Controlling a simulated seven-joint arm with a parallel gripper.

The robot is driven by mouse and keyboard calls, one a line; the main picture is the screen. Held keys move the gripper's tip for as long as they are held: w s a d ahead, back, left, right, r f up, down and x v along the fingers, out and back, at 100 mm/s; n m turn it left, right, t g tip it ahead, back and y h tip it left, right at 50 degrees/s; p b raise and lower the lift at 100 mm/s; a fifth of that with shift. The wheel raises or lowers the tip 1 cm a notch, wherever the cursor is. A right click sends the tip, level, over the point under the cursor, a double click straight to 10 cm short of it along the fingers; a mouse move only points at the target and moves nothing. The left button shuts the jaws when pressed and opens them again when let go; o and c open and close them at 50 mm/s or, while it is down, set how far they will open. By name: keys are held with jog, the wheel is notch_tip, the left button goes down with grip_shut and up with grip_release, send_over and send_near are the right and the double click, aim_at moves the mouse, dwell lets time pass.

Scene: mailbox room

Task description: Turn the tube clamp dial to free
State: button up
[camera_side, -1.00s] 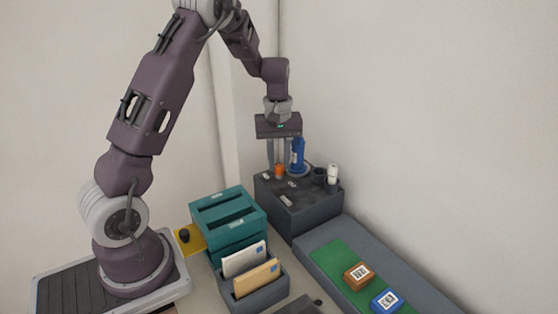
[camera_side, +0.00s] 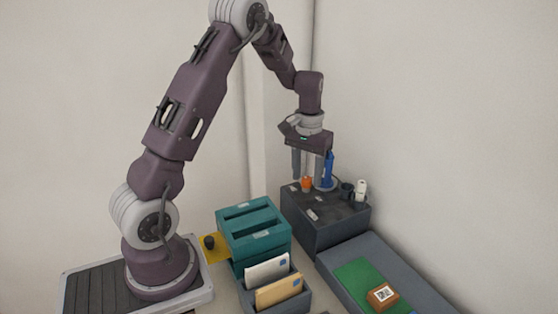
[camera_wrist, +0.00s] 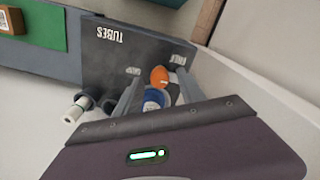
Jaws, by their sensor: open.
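The orange dial (camera_side: 307,184) stands on top of the dark tube box (camera_side: 322,229), beside the upright blue tube (camera_side: 328,167). I cannot tell which way the dial points. My gripper (camera_side: 311,176) is open above the box. Its fingers are on either side of the dial and blue tube in the wrist view (camera_wrist: 158,78). One finger partly hides the tube in the side view. Contact with the dial cannot be made out.
Dark cups and a white capped tube (camera_side: 361,189) stand at the box's right. A teal slotted box (camera_side: 254,252) and a grey letter holder (camera_side: 296,303) are at the left front. A green mat (camera_side: 358,275) with a brown parcel (camera_side: 382,295) lies on the right.

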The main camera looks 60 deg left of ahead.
aim_at(307, 179)
jog(key=m, duration=0.9)
jog(key=shift+m, duration=1)
notch_tip(307, 179, up, 8)
jog(key=shift+d+f, duration=0.15)
jog(key=s+d+r+n+t, duration=0.2)
jog(key=s+d+r, duration=0.3)
jog(key=s+d, duration=0.3)
jog(key=s+d+r+n+t, duration=0.2)
jog(key=s+d+r, duration=0.3)
jog(key=s+d, duration=0.3)
jog(key=shift+s+d+r, duration=0.25)
jog(key=shift+s+r, duration=0.05)
jog(key=shift+s, duration=0.75)
